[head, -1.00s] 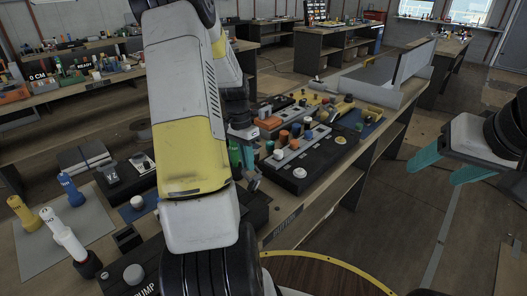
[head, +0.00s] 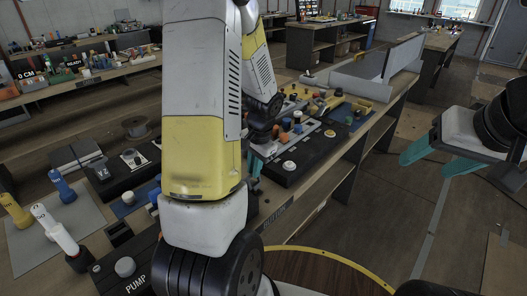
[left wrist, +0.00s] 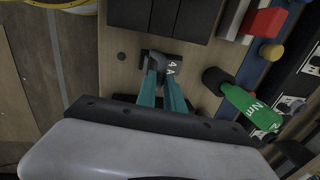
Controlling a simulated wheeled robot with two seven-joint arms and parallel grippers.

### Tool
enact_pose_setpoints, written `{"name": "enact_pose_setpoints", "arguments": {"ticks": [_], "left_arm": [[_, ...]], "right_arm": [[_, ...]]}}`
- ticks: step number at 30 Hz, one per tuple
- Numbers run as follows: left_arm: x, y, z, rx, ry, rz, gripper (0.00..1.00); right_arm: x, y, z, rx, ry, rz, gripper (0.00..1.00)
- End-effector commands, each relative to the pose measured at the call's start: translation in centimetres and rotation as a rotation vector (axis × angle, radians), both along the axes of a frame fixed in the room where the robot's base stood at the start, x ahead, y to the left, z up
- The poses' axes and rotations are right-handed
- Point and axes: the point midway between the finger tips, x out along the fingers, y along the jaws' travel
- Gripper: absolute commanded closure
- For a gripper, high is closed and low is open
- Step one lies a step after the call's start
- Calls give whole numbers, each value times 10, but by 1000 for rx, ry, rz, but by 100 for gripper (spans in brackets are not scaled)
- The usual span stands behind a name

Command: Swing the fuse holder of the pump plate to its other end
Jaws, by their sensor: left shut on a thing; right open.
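My left gripper (left wrist: 163,78) is shut on a small dark piece marked "4 A" (left wrist: 172,67), which looks like the fuse holder; the fingers hide part of it, and its exact angle cannot be told. In the head view my left arm hides most of the left gripper (head: 254,165); only a bit of teal finger shows beside the bench. The pump plate (head: 140,262), black with a "PUMP" label and a white knob, is at the lower left, partly behind my arm. My right gripper (head: 428,158) is open and empty over the floor at the right.
A black panel with several knobs (head: 300,155) lies on the bench beyond my left arm. A green tool marked "Nm" (left wrist: 248,105) lies right of the left fingers, near a red block (left wrist: 263,22). Yellow, blue and white tools stand on a grey mat (head: 25,245).

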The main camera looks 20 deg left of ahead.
Motion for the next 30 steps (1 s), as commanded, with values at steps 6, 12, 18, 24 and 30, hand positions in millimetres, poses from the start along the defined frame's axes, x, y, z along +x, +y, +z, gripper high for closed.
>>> {"name": "enact_pose_setpoints", "arguments": {"ticks": [6, 12, 18, 24, 30], "left_arm": [[-4, -19, -11, -3, -5, -12, 100], [-5, -17, -12, -2, -4, -6, 69], [-6, -17, -12, -1, -2, -4, 66], [-6, -17, -8, -1, -2, -3, 66], [-6, -22, 22, -1, -8, -3, 66]], "right_arm": [[0, 0, 0, 0, 0, 0, 36], [0, 0, 0, 0, 0, 0, 36], [0, 0, 0, 0, 0, 0, 36], [0, 0, 0, 0, 0, 0, 36], [0, 0, 0, 0, 0, 0, 36]]}}
